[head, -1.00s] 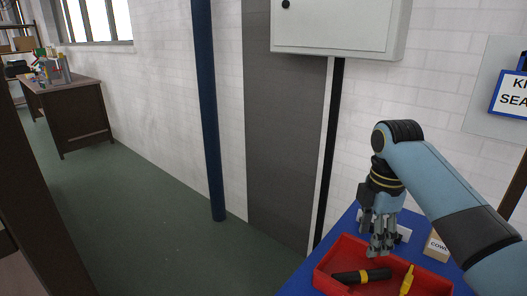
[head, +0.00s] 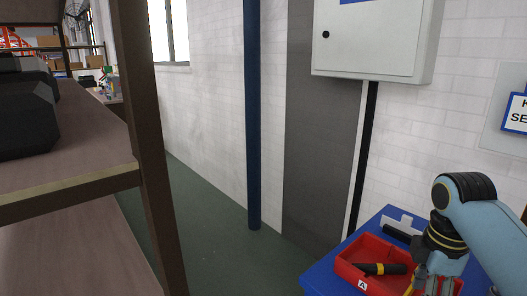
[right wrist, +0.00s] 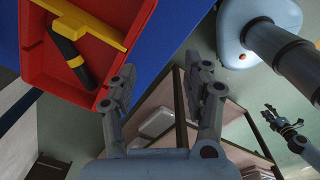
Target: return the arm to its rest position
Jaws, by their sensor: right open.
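My right gripper (head: 434,286) shows at the lower right of the head view, its arm coming in from the right. Its fingers stand apart and empty in the right wrist view (right wrist: 166,84). In the head view it hangs at the right end of the red tray (head: 349,274), covering part of it. The tray holds a black cylinder with a yellow band (head: 385,269) and a yellow tool (right wrist: 85,24). Another gripper, seemingly my left one (right wrist: 274,118), shows small at the right of the right wrist view. Its jaw state is unclear.
The tray sits on a blue cart top (head: 318,277). A brown shelf unit (head: 150,150) with dark items stands close on the left. A blue pole (head: 252,120) and a grey wall cabinet (head: 372,40) are behind. Green floor (head: 215,225) lies open between shelf and cart.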

